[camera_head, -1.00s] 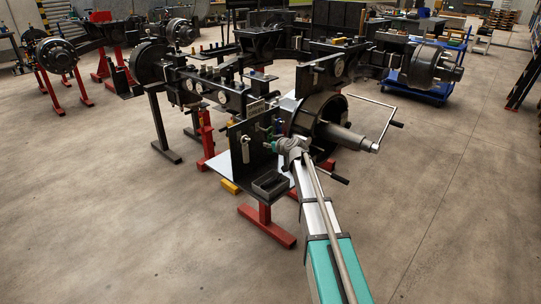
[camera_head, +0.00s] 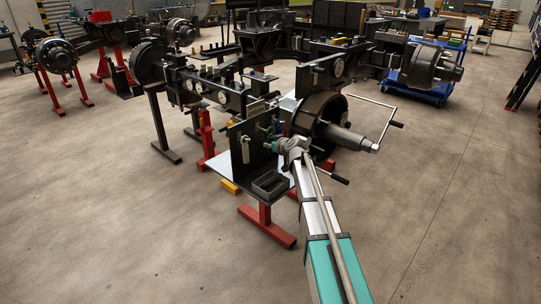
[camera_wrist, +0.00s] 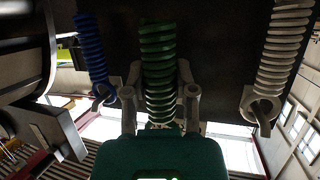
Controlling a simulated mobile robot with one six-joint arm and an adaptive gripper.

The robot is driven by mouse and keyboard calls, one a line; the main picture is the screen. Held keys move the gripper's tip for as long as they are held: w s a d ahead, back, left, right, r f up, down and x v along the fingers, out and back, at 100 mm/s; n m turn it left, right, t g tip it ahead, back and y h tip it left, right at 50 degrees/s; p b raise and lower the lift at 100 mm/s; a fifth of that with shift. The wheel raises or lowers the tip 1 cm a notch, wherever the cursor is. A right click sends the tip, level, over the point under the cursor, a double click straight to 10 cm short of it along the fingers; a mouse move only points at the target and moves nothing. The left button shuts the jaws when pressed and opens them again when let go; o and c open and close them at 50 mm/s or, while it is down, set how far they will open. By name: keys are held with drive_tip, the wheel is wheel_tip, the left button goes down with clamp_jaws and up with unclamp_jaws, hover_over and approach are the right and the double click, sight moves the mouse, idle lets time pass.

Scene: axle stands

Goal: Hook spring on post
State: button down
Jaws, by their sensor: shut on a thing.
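The green coil spring (camera_wrist: 158,70) stands in the middle of the wrist view, between the fingers of my gripper (camera_wrist: 160,78), which is shut on it. Its upper end runs up into the dark, and its lower end is partly hidden behind my teal gripper body. A blue spring (camera_wrist: 92,48) hangs to the left, and a pale grey spring (camera_wrist: 283,50) hangs to the right, both apart from my fingers. In the head view, my gripper (camera_head: 276,146) is at the dark upright panel (camera_head: 240,143). I cannot tell from these views which post the green spring is on.
The pale spring (camera_head: 245,149) shows on the panel's front in the head view. A small grey tray (camera_head: 270,184) lies below. A hub with a grey axle (camera_head: 347,139) and a crank handle (camera_head: 396,124) stand close to the right of my arm. Open floor lies farther right.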

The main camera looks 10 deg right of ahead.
sight(259, 142)
drive_tip(key=shift+w+a, duration=0.9)
drive_tip(key=shift+w, duration=0.3)
idle(1.6)
drive_tip(key=shift+w+a+f+b, duration=0.3)
drive_tip(key=shift+w+f+b, duration=0.1)
drive_tip(key=shift+f+b, duration=0.05)
idle(0.9)
drive_tip(key=shift+w+f+b, duration=0.15)
drive_tip(key=shift+f+b, duration=0.15)
idle(1.3)
drive_tip(key=shift+c, duration=1.7)
unclamp_jaws()
drive_tip(key=shift+r, duration=0.15)
